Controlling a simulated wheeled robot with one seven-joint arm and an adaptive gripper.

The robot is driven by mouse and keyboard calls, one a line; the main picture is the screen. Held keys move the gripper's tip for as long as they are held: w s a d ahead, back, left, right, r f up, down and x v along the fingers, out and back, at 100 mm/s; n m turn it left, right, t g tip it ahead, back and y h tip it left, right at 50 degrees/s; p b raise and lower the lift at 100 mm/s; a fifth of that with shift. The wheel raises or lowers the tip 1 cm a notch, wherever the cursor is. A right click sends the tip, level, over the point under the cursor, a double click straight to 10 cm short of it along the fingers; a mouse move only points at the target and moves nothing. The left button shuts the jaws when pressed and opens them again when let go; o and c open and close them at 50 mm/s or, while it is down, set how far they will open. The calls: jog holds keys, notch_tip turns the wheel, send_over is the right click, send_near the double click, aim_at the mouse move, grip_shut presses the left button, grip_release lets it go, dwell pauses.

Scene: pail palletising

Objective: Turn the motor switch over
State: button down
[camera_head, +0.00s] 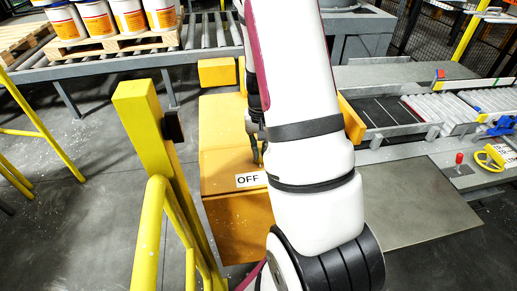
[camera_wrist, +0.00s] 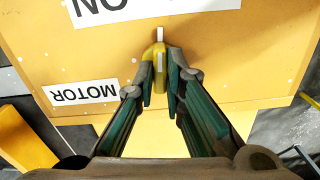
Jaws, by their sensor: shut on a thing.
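The motor switch is a small yellow knob (camera_wrist: 159,54) with a white line, on the orange-yellow box (camera_head: 222,160). In the wrist view its line runs straight up the picture, in line with a white tick beside the ON label (camera_wrist: 150,8). The ON and MOTOR (camera_wrist: 82,94) labels appear upside down there. My gripper (camera_wrist: 161,84) is shut on the knob, one finger on each side. In the head view my gripper (camera_head: 258,155) is partly hidden by my arm, just above the OFF label (camera_head: 250,180). The knob is hidden in that view.
A yellow post (camera_head: 145,135) and railing (camera_head: 160,225) stand left of the box. A roller conveyor (camera_head: 130,68) with pails (camera_head: 130,17) on a pallet lies behind. At right are a conveyor (camera_head: 430,108) and a panel with a red-topped lever (camera_head: 459,160).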

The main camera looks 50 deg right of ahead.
jog(key=m+b, duration=0.1)
jog(key=m, duration=0.4)
jog(key=shift+m, duration=0.4)
dwell(0.3)
jog(key=c, duration=1.7)
grip_release()
jog(key=shift+o, duration=0.2)
jog(key=shift+r, duration=0.15)
notch_tip(320, 180, up, 12)
